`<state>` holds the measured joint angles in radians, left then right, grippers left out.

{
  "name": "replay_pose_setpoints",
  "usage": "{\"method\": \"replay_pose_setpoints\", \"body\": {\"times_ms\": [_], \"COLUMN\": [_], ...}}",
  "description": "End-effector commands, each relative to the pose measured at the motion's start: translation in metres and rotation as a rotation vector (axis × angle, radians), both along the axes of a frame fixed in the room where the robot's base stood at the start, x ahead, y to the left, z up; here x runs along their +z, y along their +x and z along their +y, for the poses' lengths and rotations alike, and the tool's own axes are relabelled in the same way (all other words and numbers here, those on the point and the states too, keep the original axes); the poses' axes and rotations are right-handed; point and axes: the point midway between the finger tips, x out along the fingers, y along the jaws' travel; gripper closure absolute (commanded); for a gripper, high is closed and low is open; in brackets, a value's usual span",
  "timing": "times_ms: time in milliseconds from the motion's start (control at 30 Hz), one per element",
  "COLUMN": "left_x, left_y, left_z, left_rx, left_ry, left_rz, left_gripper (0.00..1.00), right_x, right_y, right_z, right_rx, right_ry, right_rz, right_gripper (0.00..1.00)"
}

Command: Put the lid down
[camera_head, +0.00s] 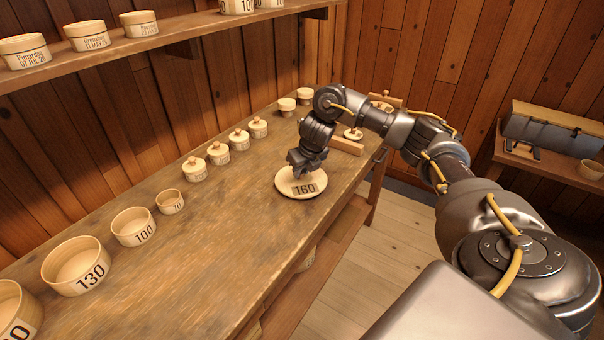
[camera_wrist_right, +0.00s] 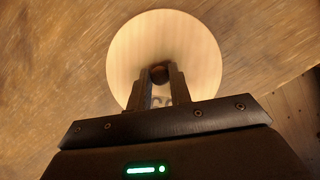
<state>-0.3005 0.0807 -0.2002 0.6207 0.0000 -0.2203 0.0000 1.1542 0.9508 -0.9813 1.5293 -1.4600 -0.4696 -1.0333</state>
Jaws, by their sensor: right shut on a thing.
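The lid (camera_head: 286,186) is a pale round wooden disc with a dark "160" label, at the right part of the bench (camera_head: 190,250). My right gripper (camera_head: 301,175) is above it and shut on its small knob. In the right wrist view the lid (camera_wrist_right: 190,45) shows as a pale disc, with the dark knob (camera_wrist_right: 159,74) between the two fingers (camera_wrist_right: 160,85). The lid looks level and is at or very near the bench top; I cannot tell whether it touches. My left gripper is not in view.
Open round boxes, such as the one labelled 130 (camera_head: 76,268) and the one labelled 100 (camera_head: 133,228), stand along the bench's left side. Small knobbed lidded boxes (camera_head: 218,154) stand farther back. A wooden block (camera_head: 347,146) lies beyond the lid. The middle of the bench is clear.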

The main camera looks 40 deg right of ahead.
Motion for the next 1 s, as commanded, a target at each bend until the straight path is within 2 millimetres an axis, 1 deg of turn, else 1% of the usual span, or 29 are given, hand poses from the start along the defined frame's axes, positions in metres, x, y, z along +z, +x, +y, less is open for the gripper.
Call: {"method": "replay_pose_setpoints", "body": {"times_ms": [67,367,400,567,867,967,1000], "left_x": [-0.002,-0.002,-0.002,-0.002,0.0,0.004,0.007], "left_y": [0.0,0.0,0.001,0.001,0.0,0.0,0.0], "left_z": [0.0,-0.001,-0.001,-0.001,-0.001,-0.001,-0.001], "left_rx": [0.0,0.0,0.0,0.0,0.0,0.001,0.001], "left_ry": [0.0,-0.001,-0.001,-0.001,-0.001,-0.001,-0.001], "left_rz": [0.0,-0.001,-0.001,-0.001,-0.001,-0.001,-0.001], "left_gripper": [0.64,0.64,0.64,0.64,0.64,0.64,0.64], "right_x": [-0.005,-0.006,-0.007,-0.006,-0.004,0.006,0.012], "right_y": [0.0,0.0,0.0,0.0,0.0,-0.002,-0.004], "right_z": [0.0,0.0,0.0,0.0,0.0,0.0,0.0], "right_rx": [-0.001,0.0,0.0,0.0,0.0,0.0,0.001], "right_ry": [0.0,-0.001,-0.001,-0.001,-0.001,-0.001,-0.002], "right_rz": [-0.001,-0.001,-0.001,-0.001,-0.002,-0.004,-0.005], "right_gripper": [1.0,1.0,0.79,0.58,0.58,0.58,0.58]}}
